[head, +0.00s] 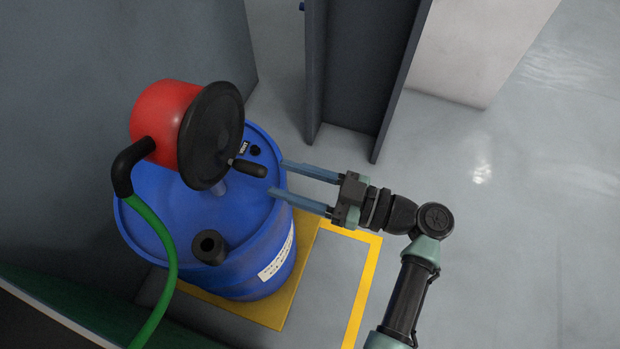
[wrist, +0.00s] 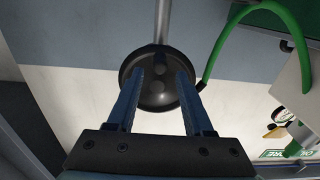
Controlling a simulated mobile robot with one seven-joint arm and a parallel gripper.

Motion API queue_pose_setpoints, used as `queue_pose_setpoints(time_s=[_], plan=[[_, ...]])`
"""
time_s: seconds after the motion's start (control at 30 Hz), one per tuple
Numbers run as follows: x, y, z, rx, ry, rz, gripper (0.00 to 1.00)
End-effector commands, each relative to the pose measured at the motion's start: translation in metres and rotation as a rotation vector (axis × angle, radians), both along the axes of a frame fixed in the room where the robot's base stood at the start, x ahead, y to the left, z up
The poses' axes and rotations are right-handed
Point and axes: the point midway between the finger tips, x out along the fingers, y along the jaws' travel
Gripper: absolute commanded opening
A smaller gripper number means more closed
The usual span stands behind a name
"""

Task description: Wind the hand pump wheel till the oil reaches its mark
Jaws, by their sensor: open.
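The hand pump (head: 165,112) is a red housing on top of a blue drum. Its black wheel (head: 205,135) faces right, with a black crank handle (head: 250,168) sticking out toward my gripper (head: 278,178). My gripper is open and empty, its two blue fingers pointing left, with the tips close to the handle's end. In the wrist view the wheel (wrist: 160,97) lies ahead, between and behind the fingertips (wrist: 160,72). I cannot tell whether a finger touches the handle. No oil level or mark can be made out.
A green hose (head: 165,260) runs down from the pump's black elbow. A dark steel column (head: 350,60) stands behind my gripper. The wrist view shows a pale box (wrist: 293,85) at right. Floor at right is clear.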

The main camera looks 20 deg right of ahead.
Motion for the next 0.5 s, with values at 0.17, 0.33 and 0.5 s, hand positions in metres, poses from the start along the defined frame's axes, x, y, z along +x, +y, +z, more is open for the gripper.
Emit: queue_pose_setpoints(time_s=[0.17,0.33,0.5], plan=[[0.013,0.019,0.002,-0.001,0.001,0.003,0.52],[0.021,0.029,0.000,0.000,0.000,-0.001,0.52],[0.022,0.030,-0.001,-0.001,-0.001,0.001,0.52]])
